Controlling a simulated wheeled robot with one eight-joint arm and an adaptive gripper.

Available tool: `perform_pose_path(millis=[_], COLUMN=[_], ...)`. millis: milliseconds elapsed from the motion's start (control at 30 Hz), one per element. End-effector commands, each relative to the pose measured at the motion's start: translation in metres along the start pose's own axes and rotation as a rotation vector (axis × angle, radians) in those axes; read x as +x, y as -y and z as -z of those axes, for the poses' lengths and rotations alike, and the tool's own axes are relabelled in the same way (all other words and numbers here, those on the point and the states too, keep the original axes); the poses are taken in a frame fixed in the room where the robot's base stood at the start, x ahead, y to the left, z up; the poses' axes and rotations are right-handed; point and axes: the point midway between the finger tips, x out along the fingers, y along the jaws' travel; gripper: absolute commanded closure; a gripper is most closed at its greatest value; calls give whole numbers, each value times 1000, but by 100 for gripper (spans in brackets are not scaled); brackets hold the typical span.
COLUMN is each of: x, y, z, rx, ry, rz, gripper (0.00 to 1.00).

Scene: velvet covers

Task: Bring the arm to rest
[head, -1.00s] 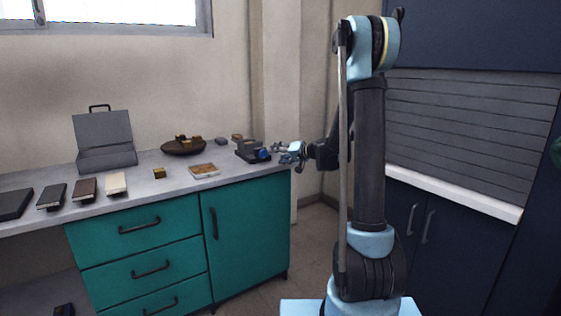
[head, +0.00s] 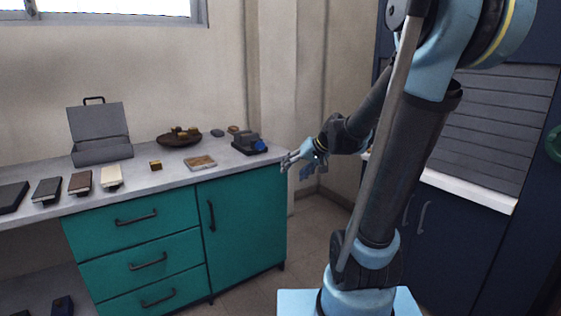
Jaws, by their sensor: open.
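My arm stands at the right of the head view, its upper links leaning to the right and its forearm reaching down to the left. My gripper (head: 291,164) is at the end of it, near the right end of the counter. Its fingers are apart and nothing shows between them. It appears clear of the things on the counter.
The grey counter (head: 140,184) over teal drawers (head: 140,261) bears an open grey case (head: 101,130), a brown bowl (head: 179,138), several small books, and a dark device with a blue part (head: 249,146). Dark cabinets with a grey shutter (head: 500,130) stand behind my arm.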

Motion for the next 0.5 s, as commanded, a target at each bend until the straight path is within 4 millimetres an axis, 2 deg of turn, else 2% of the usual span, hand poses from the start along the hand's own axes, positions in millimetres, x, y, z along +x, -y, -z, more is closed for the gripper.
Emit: perform_pose_path(millis=[100, 500], x=[-15, -58], y=[-9, -49], z=[-34, -143], rx=[-2, 10], ry=[45, 186], rz=[-61, -282], gripper=[40, 40])
